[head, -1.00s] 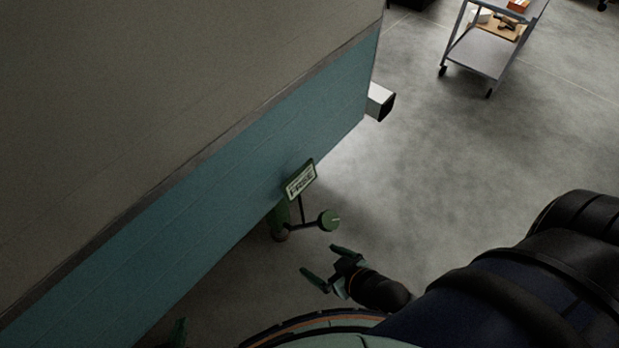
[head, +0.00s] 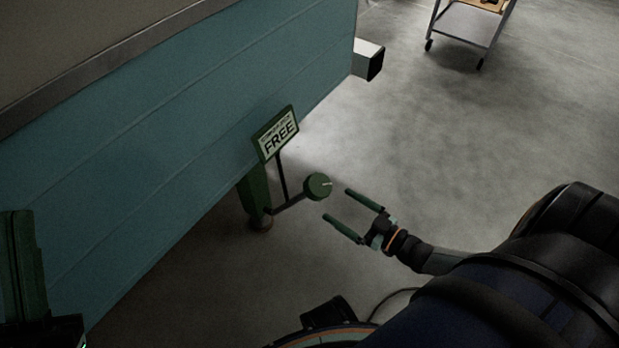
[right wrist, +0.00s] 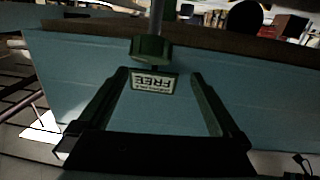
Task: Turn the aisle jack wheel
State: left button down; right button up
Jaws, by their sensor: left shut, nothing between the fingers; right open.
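The jack wheel (head: 318,186) is a small green round disc with a pale mark on its face. It sits at the end of a dark arm beside the green jack post (head: 256,196), against the camper's side. My right gripper (head: 336,204) is open and empty, its fingertips pointing at the wheel with a small gap. In the right wrist view the wheel (right wrist: 150,48) shows beyond the fingertips, between their lines. My left gripper (head: 20,214) is shut and empty at the left edge, in front of the blue wall and away from the wheel.
A sign reading FREE (head: 278,136) stands on a thin rod just above the wheel. The blue camper wall (head: 150,170) rises behind the jack. A square beam end (head: 368,60) juts out farther back. A metal cart (head: 468,28) stands far off; the floor (head: 440,130) between is clear.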

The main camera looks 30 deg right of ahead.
aim_at(310, 179)
pick_arm(q)
jog(key=f+b, duration=0.1)
jog(key=f+h+b, duration=0.1)
jog(key=s+f+b, duration=0.1)
jog(key=b, duration=0.1)
jog(key=shift+s+d+f+h, duration=0.1)
jog(key=shift+d+h, duration=0.15)
jog(key=shift+h, duration=0.05)
pick_arm(e)
jog(key=x, duration=0.4)
jog(key=d+x, duration=0.1)
jog(key=x, duration=0.7)
jog(key=shift+w+d, duration=0.15)
jog(key=shift+w, duration=0.25)
jog(key=shift+c, duration=0.2)
jog(key=c, duration=1)
pick_arm(q)
jog(key=shift+m, duration=0.3)
pick_arm(e)
jog(key=shift+c, duration=0.3)
